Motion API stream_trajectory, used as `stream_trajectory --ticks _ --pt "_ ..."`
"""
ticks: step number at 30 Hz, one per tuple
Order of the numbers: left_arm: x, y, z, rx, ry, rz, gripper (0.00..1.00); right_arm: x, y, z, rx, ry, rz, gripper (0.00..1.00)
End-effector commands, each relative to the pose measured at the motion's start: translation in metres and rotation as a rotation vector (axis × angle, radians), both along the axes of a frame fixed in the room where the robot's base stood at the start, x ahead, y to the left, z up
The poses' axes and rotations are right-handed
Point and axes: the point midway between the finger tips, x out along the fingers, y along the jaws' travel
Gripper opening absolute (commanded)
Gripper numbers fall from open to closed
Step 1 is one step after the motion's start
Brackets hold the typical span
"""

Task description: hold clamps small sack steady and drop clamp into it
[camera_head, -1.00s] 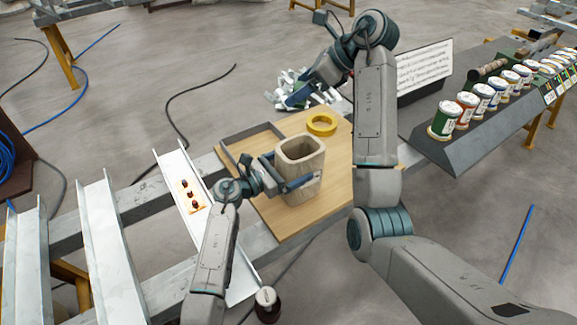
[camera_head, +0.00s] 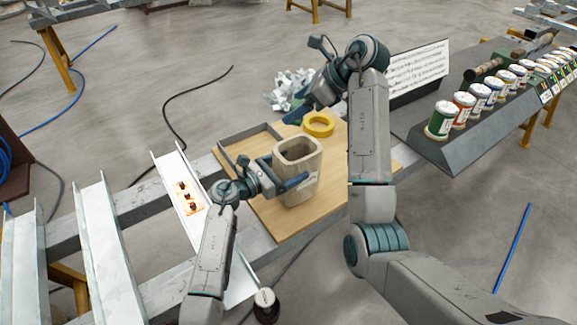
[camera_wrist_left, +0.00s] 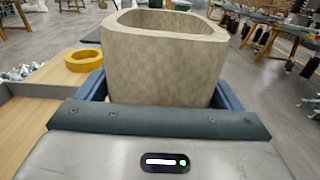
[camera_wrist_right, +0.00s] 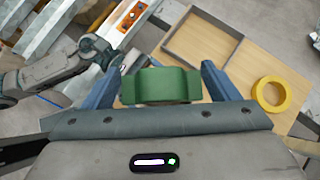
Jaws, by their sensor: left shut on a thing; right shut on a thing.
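The small sack (camera_head: 300,165) is a beige, open-topped, upright bag on the wooden board. It also fills the upper part of the left wrist view (camera_wrist_left: 165,62). My left gripper (camera_head: 293,184) is shut on its sides, one finger on each side. My right gripper (camera_head: 298,112) is behind and above the sack, near the yellow tape roll, apart from the sack. In the right wrist view, it is shut on a green clamp (camera_wrist_right: 163,86). The clamp cannot be made out in the head view. The bottom of the sack's inside is hidden.
The yellow tape roll (camera_head: 318,124) lies on the wooden board (camera_head: 268,222) behind the sack. A grey-edged tray section (camera_head: 245,140) is at the board's back left. Metal channels (camera_head: 115,250) lie to the left.

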Motion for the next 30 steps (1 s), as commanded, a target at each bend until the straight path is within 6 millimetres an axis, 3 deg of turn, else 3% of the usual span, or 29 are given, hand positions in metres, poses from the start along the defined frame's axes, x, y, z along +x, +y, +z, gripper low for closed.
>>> stream_trajectory --ticks 30 --pt "0.000 0.000 0.000 0.001 0.001 0.000 0.62 0.000 0.000 -0.071 0.000 0.000 0.000 0.51"
